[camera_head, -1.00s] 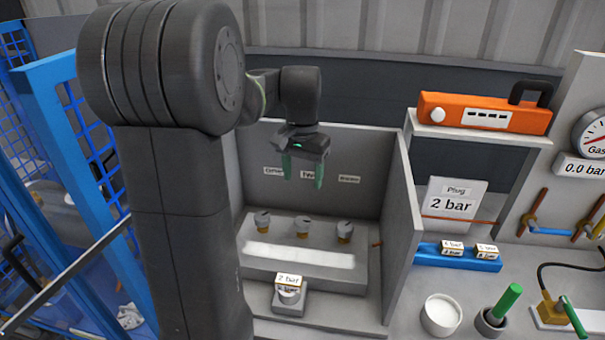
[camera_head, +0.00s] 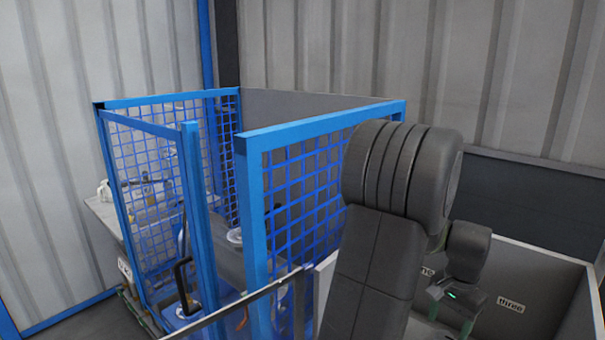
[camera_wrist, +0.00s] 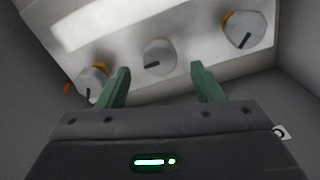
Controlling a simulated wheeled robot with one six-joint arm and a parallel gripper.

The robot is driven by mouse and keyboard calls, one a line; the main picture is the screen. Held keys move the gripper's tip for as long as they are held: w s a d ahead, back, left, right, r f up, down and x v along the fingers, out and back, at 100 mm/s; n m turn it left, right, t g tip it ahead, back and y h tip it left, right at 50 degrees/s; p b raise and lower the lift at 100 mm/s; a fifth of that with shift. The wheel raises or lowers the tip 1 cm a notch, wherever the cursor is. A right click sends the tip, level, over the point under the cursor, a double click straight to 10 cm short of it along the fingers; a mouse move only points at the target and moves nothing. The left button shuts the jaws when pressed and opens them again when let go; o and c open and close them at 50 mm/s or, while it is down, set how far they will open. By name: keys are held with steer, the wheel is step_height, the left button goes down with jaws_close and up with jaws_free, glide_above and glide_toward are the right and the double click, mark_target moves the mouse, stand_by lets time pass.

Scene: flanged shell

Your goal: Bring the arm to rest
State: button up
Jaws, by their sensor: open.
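My gripper (camera_wrist: 160,82) is open and empty in the wrist view, its two green fingers spread apart. Beyond the fingers, several grey knobs with brass collars sit on a pale block; the middle knob (camera_wrist: 160,57) shows between the fingertips, apart from them. In the head view my gripper (camera_head: 452,322) is low on the right, inside a grey-walled booth, with its fingertips near the lower picture edge. My dark arm stands in front of the booth's left part. The knobs are out of the head view.
A blue mesh fence (camera_head: 305,190) stands left of my arm, close to it in the picture. Behind the mesh is a bench (camera_head: 105,215) with small items. The booth's back wall (camera_head: 540,285) carries a "three" label (camera_head: 511,305). A corrugated wall (camera_head: 400,60) closes the back.

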mark_target(445, 337)
step_height(445, 337, down, 4)
steer(key=shift+r, duration=0.1)
stand_by(0.4)
step_height(445, 337, up, 14)
step_height(445, 337, down, 14)
steer(key=shift+r, duration=0.1)
steer(key=shift+n, duration=0.3)
steer(key=n+p, duration=0.1)
steer(key=n, duration=0.3)
steer(key=n+p, duration=0.2)
steer(key=n, duration=0.3)
step_height(445, 337, up, 12)
steer(key=b, duration=0.1)
steer(key=shift+n, duration=0.3)
